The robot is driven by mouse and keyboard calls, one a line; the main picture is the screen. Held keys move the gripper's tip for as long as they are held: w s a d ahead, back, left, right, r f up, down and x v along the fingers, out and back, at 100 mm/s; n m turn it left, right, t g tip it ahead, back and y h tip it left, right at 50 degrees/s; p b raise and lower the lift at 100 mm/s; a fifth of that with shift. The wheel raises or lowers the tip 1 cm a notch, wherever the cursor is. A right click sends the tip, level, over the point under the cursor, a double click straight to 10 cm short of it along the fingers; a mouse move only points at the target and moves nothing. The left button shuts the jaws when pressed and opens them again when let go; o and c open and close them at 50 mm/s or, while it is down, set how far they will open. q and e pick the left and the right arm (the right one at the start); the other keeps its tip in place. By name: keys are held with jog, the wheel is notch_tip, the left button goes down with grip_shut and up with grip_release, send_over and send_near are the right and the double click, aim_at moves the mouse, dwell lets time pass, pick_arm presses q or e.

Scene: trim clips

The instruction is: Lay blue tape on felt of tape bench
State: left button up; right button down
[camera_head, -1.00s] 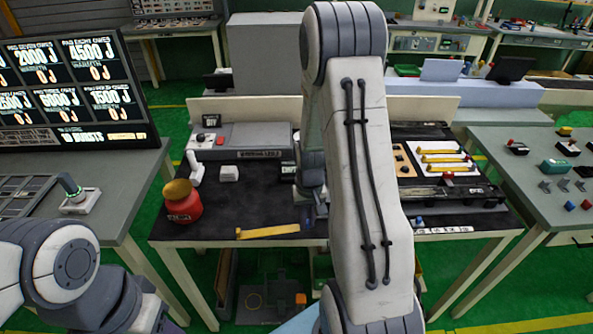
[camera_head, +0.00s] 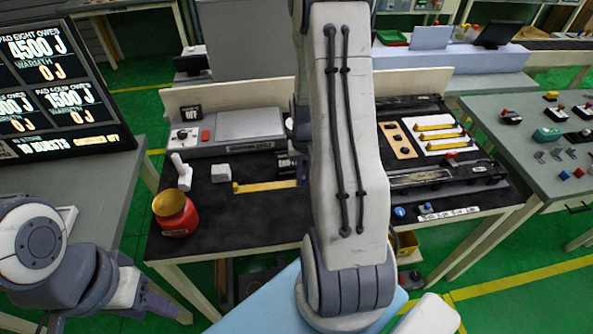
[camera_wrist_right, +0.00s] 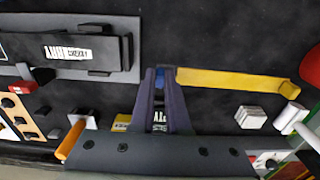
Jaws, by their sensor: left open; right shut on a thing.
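A yellow strip (camera_head: 265,186) lies over the dark bench top left of my right arm. I cannot tell whether the strip touches the bench. The dark, felt-like surface (camera_head: 240,225) covers the bench. My left gripper (camera_head: 165,306) is open and empty at the lower left, away from the bench.
A red pot (camera_head: 175,216), a white block (camera_head: 221,172) and a white-handled tool (camera_head: 181,170) stand left of the strip. A grey machine (camera_head: 235,130) is behind. A white board (camera_head: 437,146) with yellow strips is at right.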

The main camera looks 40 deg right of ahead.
jog(key=shift+w+a, duration=0.25)
jog(key=shift+a, duration=0.15)
notch_tip(320, 180, down, 9)
jog(key=b, duration=0.6)
jog(key=shift+s+r, duration=0.1)
jog(key=shift+r, duration=0.1)
jog(key=c, duration=0.8)
grip_release()
jog(key=shift+c, duration=0.2)
jog(key=shift+r, duration=0.1)
notch_tip(320, 180, up, 10)
jog(key=shift+r+b, duration=0.15)
jog(key=shift+b, duration=0.4)
